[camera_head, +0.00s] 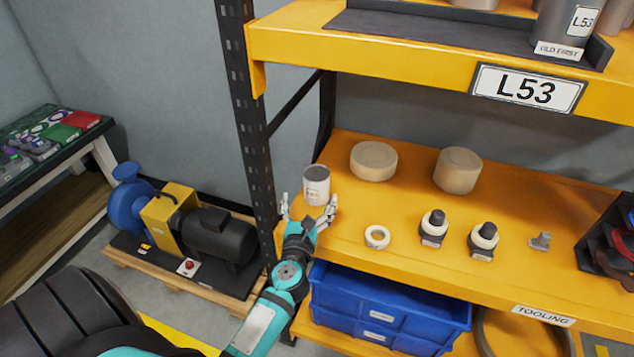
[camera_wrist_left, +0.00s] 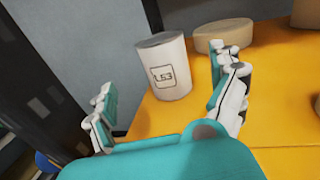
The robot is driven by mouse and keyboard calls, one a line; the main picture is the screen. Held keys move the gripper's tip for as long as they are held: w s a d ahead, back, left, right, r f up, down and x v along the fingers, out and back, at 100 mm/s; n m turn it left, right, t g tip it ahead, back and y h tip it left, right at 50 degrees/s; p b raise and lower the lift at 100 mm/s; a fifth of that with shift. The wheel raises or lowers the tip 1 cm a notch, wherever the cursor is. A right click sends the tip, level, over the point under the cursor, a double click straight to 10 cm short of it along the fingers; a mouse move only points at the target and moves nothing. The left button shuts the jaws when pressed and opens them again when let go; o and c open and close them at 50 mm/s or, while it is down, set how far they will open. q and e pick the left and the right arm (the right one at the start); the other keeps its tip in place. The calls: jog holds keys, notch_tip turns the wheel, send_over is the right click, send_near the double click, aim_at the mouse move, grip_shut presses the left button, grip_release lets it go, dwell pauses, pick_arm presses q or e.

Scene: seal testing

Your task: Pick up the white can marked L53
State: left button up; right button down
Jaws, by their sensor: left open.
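The white can (camera_head: 316,187) stands upright at the left end of the orange shelf, with a grey top. In the left wrist view the can stands ahead of my left gripper (camera_wrist_left: 167,98), between the lines of the two fingers and nearer the right one. I cannot tell whether a finger touches it. My right gripper is not in view.
On the same shelf (camera_head: 400,215) stand two beige round blocks (camera_head: 374,161) (camera_head: 458,170), a white ring (camera_head: 377,237) and two black-topped tools (camera_head: 434,228) (camera_head: 483,240). A dark rack post (camera_head: 249,130) rises left of the can.

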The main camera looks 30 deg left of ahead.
aim_at(315, 190)
pick_arm(q)
jog(key=shift+x, duration=0.8)
jog(key=shift+w+a, duration=0.25)
jog(key=shift+w, duration=0.3)
jog(key=x, duration=0.4)
jog(key=shift+w+d, duration=0.2)
jog(key=shift+d, duration=0.1)
jog(key=shift+w+a, duration=0.25)
jog(key=shift+w, duration=0.25)
jog(key=shift+r, duration=0.1)
jog(key=c, duration=1.5)
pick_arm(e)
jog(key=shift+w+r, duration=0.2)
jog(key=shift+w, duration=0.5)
